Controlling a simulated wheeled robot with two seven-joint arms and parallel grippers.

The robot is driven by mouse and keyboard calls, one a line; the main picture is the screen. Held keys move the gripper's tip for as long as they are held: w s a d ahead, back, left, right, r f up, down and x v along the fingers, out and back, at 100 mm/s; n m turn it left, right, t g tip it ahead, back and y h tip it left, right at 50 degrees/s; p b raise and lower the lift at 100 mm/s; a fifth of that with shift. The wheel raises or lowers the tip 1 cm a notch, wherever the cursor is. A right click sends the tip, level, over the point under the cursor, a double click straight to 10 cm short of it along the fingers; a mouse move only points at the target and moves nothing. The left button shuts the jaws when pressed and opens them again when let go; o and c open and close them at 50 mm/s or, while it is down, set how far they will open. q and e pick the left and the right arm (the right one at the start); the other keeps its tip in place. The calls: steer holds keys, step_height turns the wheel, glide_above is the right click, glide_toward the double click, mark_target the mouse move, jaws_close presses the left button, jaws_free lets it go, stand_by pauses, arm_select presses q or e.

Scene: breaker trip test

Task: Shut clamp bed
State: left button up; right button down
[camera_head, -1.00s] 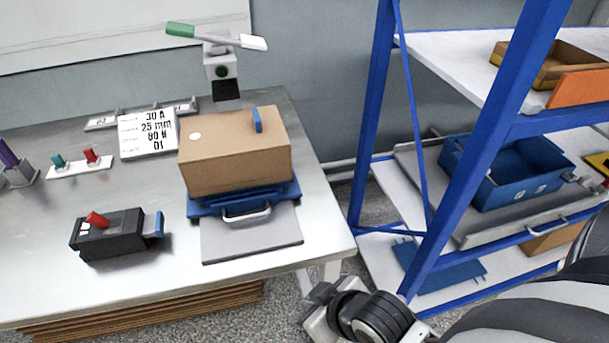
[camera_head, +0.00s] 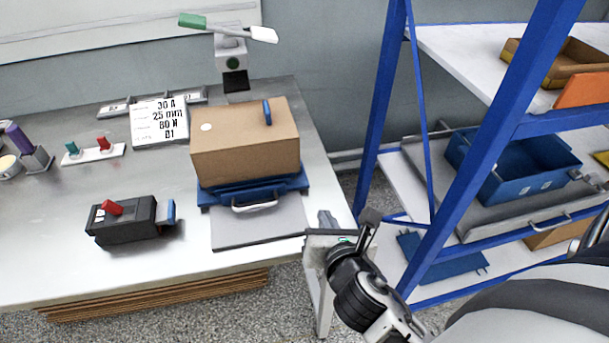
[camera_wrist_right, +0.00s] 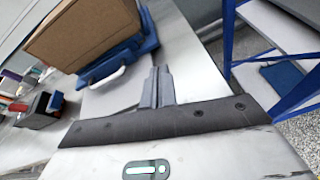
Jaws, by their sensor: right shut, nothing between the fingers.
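The clamp bed (camera_head: 214,197) is a blue sliding base with a pale handle (camera_head: 255,207) on its front, at the middle of the metal table. A brown box-shaped body with a blue tab (camera_head: 244,146) sits over it. A bare grey plate (camera_head: 258,231) extends in front of the handle. My right gripper (camera_head: 326,218) is at the table's front right corner, to the right of the plate and apart from the handle. In the right wrist view its fingers (camera_wrist_right: 157,86) are together and empty, with the handle (camera_wrist_right: 107,78) to their left. My left gripper is out of view.
A black breaker with a red lever (camera_head: 125,220) lies left of the bed. A label card (camera_head: 159,121) and a lever press (camera_head: 232,60) stand behind. A blue-framed rack (camera_head: 452,190) with a blue bin (camera_head: 515,172) is at the right.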

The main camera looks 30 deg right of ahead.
mark_target(304, 183)
steer(key=n, duration=0.3)
steer(key=shift+w+a+r+t, duration=0.25)
steer(key=shift+w+a+t, duration=0.05)
steer(key=shift+w, duration=0.4)
steer(key=x, duration=0.8)
steer(key=r+x, duration=0.1)
steer(key=x, duration=0.4)
steer(key=shift+w, duration=0.15)
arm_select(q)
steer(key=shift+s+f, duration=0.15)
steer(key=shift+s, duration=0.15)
arm_select(e)
steer(key=shift+w, duration=0.1)
